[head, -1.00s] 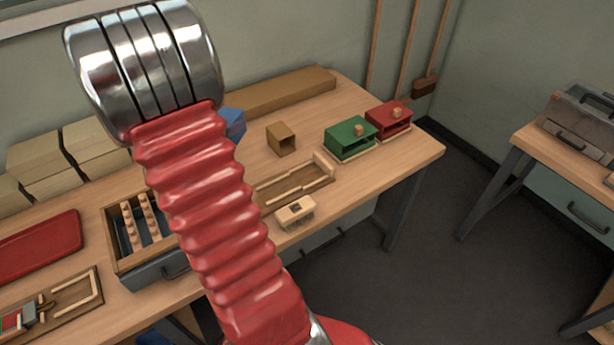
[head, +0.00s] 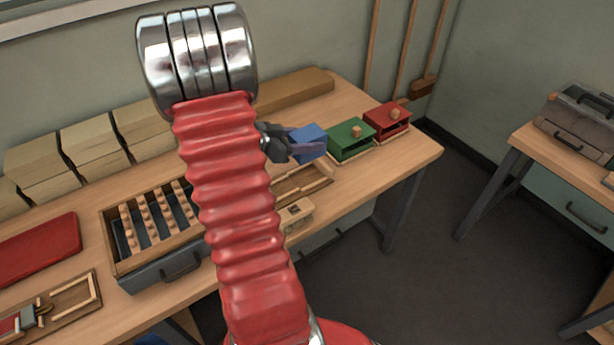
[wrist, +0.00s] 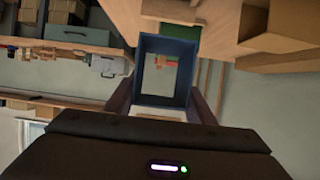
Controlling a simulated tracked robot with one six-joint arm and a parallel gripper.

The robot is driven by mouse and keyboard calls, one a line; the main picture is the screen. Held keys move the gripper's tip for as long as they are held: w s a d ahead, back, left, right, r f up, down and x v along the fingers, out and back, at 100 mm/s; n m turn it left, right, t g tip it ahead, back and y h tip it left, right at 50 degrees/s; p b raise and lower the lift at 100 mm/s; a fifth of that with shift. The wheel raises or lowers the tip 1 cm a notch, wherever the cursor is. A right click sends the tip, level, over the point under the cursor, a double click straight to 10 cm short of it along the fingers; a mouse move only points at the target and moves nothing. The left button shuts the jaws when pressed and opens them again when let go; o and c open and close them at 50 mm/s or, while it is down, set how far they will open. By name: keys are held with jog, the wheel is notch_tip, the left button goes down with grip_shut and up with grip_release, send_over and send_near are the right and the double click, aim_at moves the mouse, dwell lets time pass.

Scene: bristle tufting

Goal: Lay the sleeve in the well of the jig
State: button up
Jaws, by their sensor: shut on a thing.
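My gripper (head: 296,145) is shut on the blue sleeve (head: 310,138), a hollow square tube, and holds it in the air above the bench. In the wrist view the sleeve (wrist: 145,70) sits between the two fingers, and I see through its open middle. The wooden jig (head: 306,186), a flat board with raised strips, lies on the bench below and in front of the gripper. My arm hides its left part, so I cannot see the whole well. The sleeve is apart from the jig.
Green (head: 350,138) and red (head: 387,118) boxes with knobs stand right of the sleeve. A pale block (head: 297,214) sits at the bench's front edge, partly behind my arm. A tray with knobbed strips (head: 115,258) is at left. A brown box (wrist: 280,28) shows in the wrist view.

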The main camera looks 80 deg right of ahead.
jog(key=shift+f, duration=2.9)
jog(key=shift+f, duration=0.1)
jog(key=shift+f, duration=1.95)
jog(key=o, duration=1)
jog(key=shift+f, duration=0.1)
jog(key=shift+v, duration=3.8)
